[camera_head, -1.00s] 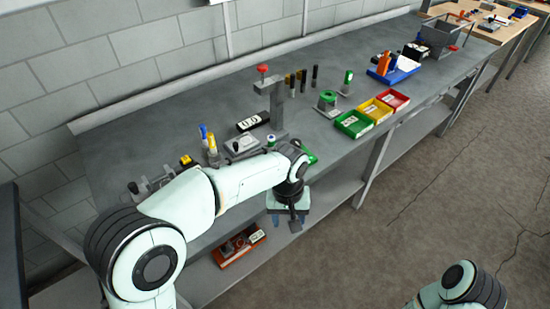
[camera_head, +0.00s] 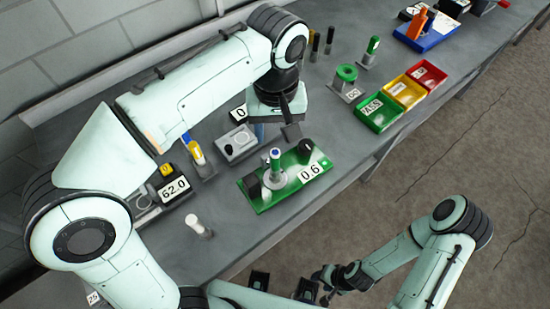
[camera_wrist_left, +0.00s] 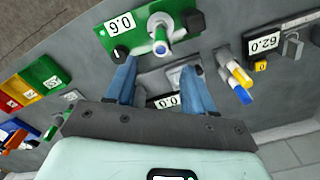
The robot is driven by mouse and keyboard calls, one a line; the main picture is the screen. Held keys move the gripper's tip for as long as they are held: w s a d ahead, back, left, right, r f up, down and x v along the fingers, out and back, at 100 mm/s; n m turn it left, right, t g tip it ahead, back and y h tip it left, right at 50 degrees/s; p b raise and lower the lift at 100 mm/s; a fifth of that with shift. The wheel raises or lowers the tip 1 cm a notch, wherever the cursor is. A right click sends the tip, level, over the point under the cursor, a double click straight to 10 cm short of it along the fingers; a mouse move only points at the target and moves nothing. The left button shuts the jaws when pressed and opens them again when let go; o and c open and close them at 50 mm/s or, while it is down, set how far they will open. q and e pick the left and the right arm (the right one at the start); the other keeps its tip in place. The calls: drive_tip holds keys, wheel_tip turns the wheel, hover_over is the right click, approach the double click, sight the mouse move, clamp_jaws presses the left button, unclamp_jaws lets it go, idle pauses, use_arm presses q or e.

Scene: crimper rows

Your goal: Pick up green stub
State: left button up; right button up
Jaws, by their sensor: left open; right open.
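A pale upright stub with a small blue-green top (camera_head: 275,160) stands on the green block labelled 0.6 (camera_head: 263,199); I take it for the green stub. In the left wrist view the stub (camera_wrist_left: 160,45) points toward the camera, just beyond the fingers. My left gripper (camera_head: 268,138) is above the bench, just behind the block; its blue fingers are apart and empty in the left wrist view (camera_wrist_left: 160,85). My right gripper (camera_head: 326,284) is low in front of the bench, away from the stub; its fingers are hard to make out.
Blue and yellow markers (camera_head: 196,151) stand left of the block, near a device labelled 62.0 (camera_head: 172,187). A white peg (camera_head: 198,226) stands at the front.

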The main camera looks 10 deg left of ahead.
sight(275, 160)
use_arm(q)
drive_tip(key=f+b, duration=0.1)
drive_tip(key=f, duration=0.5)
drive_tip(key=shift+s+f, duration=0.1)
drive_tip(key=shift+s, duration=0.1)
drive_tip(key=f, duration=0.2)
drive_tip(key=f+b, duration=0.1)
drive_tip(key=f, duration=0.2)
drive_tip(key=shift+w+f, duration=0.2)
drive_tip(key=shift+f, duration=0.1)
clamp_jaws()
use_arm(e)
drive_tip(key=f, duration=0.1)
drive_tip(key=s+f, duration=0.1)
drive_tip(key=shift+s+f, duration=0.2)
drive_tip(key=shift+f, duration=0.1)
